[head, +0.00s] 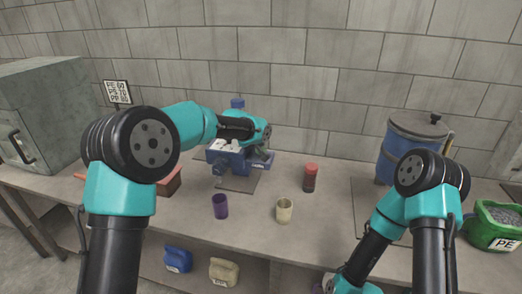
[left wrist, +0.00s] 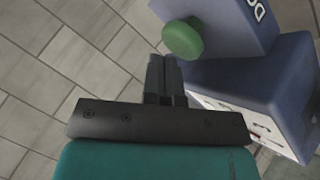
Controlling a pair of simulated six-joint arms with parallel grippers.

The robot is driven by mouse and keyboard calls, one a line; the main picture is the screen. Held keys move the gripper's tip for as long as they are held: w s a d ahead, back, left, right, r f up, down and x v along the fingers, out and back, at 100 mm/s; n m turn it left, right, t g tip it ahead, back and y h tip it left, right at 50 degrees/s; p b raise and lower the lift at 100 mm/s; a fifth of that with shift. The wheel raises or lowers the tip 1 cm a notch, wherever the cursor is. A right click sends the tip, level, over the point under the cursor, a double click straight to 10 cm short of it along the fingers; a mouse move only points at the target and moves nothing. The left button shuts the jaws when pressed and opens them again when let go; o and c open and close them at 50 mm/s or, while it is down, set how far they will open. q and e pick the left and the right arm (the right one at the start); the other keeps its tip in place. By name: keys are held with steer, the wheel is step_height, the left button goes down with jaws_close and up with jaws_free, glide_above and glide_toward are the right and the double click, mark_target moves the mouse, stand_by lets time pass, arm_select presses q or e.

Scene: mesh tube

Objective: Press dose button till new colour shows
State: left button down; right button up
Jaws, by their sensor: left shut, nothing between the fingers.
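The blue machine (head: 228,162) stands on the bench behind my left forearm, which hides part of it. In the left wrist view its blue-grey body (left wrist: 240,82) fills the right side, and a round green button (left wrist: 183,38) sticks out beside a face with partly visible white letters, "DO". My left gripper (left wrist: 165,66) is shut and empty, its tips just below the button in the picture; I cannot tell whether they touch it. In the head view the left gripper's fingertips are hidden by the arm. My right arm is at the right, its gripper not visible.
A purple cup (head: 220,206) and a cream cup (head: 284,211) stand in front of the machine. A red-capped jar (head: 310,178) is to its right. A blue drum (head: 408,146) and green bin (head: 494,225) stand farther right. A grey cabinet (head: 40,112) is at left.

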arm_select(q)
steer(key=shift+f, duration=0.85)
stand_by(1.0)
steer(key=shift+r, duration=1.25)
steer(key=shift+r, duration=0.1)
steer(key=shift+r, duration=2.45)
